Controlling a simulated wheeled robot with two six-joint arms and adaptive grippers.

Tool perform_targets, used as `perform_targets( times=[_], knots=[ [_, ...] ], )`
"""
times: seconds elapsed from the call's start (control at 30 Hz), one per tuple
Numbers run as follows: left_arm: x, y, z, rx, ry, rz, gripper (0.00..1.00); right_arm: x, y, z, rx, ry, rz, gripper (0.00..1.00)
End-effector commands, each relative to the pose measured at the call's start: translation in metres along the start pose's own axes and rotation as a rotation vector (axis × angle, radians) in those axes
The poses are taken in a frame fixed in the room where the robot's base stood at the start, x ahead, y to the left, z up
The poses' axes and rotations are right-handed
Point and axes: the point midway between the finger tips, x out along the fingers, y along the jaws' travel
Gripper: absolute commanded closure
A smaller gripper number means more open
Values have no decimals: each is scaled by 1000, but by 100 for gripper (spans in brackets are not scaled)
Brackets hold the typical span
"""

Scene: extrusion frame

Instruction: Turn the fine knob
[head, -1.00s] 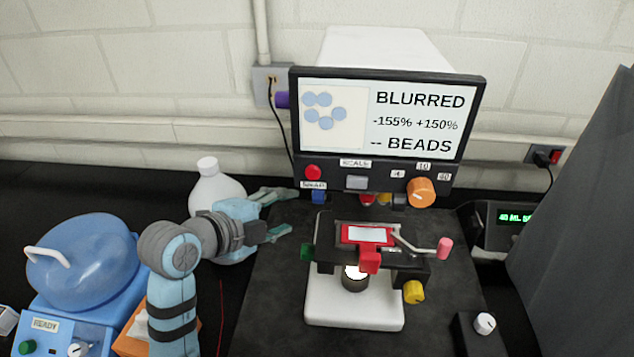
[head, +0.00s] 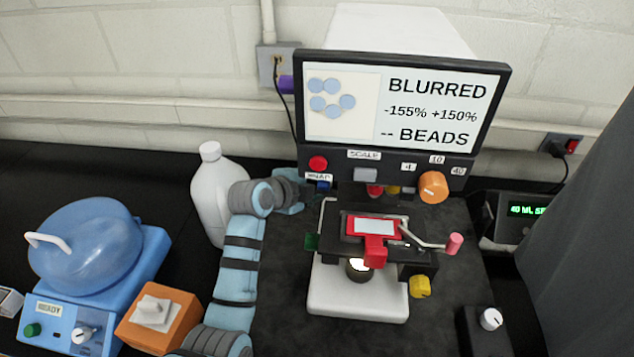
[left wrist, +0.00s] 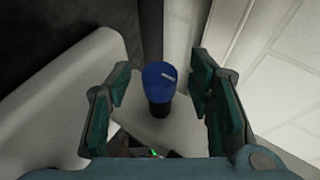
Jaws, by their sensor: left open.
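My left gripper (left wrist: 161,92) is open, with one teal finger on each side of the knob and visible gaps between. In the head view the gripper (head: 301,193) is at the left side of the microscope, beside a small blue part (head: 323,187) below the screen. Its fingers are mostly hidden there. No label reading "fine" is legible. My right gripper is not in view.
The microscope screen (head: 397,100) reads "BLURRED -155% +150% -- BEADS". A red slide holder (head: 375,253) sits on the stage, with an orange knob (head: 433,187) and yellow knob (head: 420,286) at right. A white bottle (head: 209,205) stands left of my arm, and a blue centrifuge (head: 95,255) further left.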

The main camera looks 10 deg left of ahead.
Motion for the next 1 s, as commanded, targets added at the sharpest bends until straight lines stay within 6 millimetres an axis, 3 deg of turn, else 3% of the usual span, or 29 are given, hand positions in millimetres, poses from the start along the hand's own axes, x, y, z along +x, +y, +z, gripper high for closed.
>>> perform_targets(
  times=[0.27, 0.57, 1.0],
  knots=[
    [3, 0, 0, 0, 0, -1, 52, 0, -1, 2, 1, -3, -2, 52],
    [3, 0, 1, -1, -1, 0, 99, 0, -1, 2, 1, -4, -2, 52],
    [4, 4, 0, 32, -6, -81, 100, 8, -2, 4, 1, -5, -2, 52]
  ],
)
